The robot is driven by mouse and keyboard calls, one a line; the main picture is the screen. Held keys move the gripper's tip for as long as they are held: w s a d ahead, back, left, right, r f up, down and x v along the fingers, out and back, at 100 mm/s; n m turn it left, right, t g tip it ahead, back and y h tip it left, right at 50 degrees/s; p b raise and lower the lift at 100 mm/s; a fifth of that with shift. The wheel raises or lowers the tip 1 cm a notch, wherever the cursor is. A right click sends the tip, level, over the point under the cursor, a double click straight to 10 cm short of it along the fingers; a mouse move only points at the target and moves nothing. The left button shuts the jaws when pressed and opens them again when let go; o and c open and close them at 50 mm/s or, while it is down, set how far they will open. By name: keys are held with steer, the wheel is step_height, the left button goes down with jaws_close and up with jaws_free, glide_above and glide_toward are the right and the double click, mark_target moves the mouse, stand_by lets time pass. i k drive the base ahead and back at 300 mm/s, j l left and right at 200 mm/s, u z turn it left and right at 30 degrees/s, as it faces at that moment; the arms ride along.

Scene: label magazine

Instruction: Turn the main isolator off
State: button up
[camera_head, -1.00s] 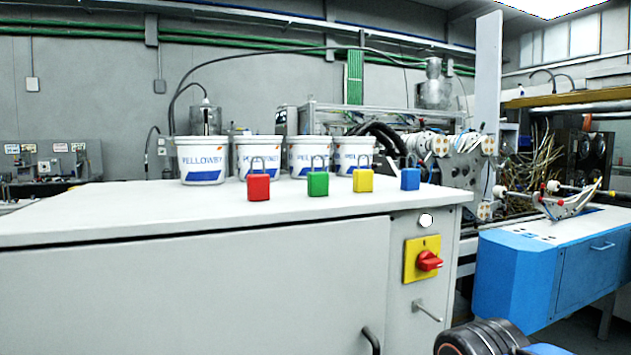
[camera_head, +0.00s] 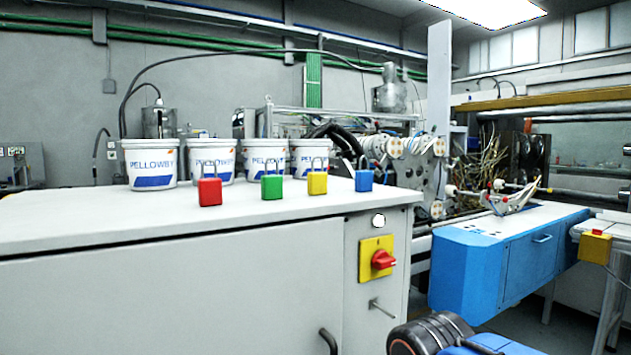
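The main isolator is a red rotary handle (camera_head: 383,260) on a yellow square plate (camera_head: 368,247). It is on the right part of the grey cabinet's front (camera_head: 190,295), below a small white round fitting (camera_head: 378,220). The red handle points to the right and slightly up, but its exact setting is too small to read. A dark part of my arm with an orange ring shows at the bottom edge, below and right of the isolator. My gripper's fingers are not in view.
Red (camera_head: 209,192), green (camera_head: 271,187), yellow (camera_head: 317,183) and blue (camera_head: 364,181) padlocks stand on the cabinet top, with white buckets (camera_head: 150,164) behind. A metal peg (camera_head: 382,309) sticks out below the isolator, and a dark door handle (camera_head: 329,341) is lower left. A blue machine (camera_head: 500,268) stands right.

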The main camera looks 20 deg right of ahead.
mark_target(381, 260)
steer(key=l+u, duration=0.25)
steer(key=u, duration=0.25)
steer(key=l+u, duration=0.25)
steer(key=u, duration=0.2)
steer(key=k+l+u, duration=0.25)
steer(key=l, duration=0.35)
steer(key=k+l+u, duration=0.2)
steer(key=k+l, duration=0.15)
steer(key=l, duration=0.2)
steer(key=k+l+u, duration=0.25)
steer(key=k+l, duration=0.15)
steer(key=l, duration=0.15)
steer(key=k+l, duration=0.45)
steer(key=l, duration=0.15)
steer(key=k+l, duration=0.4)
steer(key=l, duration=0.2)
